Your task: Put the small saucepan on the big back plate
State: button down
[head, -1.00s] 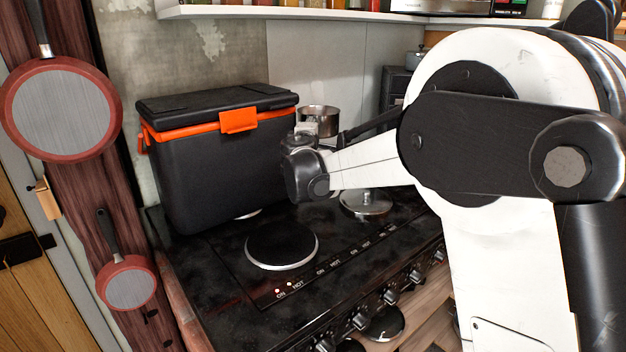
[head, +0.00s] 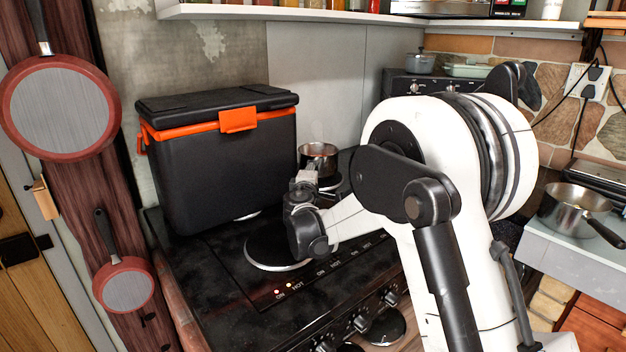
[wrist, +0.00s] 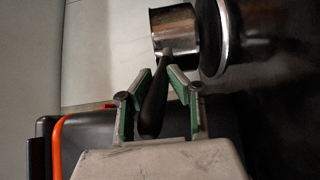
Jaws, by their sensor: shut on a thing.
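The small saucepan (head: 318,155) is a shiny metal pot with a dark handle. It is over the back plate (head: 329,184), a dark disc with a silver rim, partly hidden by the pan and my arm. In the wrist view the saucepan (wrist: 174,30) is close beside the plate's rim (wrist: 212,66); I cannot tell whether they touch. My gripper (wrist: 160,88) is shut on the dark handle (wrist: 153,108), with a finger on each side. In the head view my gripper (head: 305,180) is just in front of the pan.
A black cooler with an orange latch (head: 238,120) stands on the left of the stove, partly covering a plate. The front left plate (head: 262,250) is bare. Another saucepan (head: 575,207) sits on the right counter. Red pans (head: 60,108) hang at the left.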

notch_tip(320, 180, down, 2)
jog(key=shift+f, duration=0.2)
jog(key=c, duration=1.6)
grip_release()
jog(key=shift+c, duration=0.2)
jog(key=s, duration=0.8)
jog(key=s+a, duration=0.1)
jog(key=s, duration=0.3)
jog(key=shift+r, duration=0.15)
jog(key=shift+d, duration=0.1)
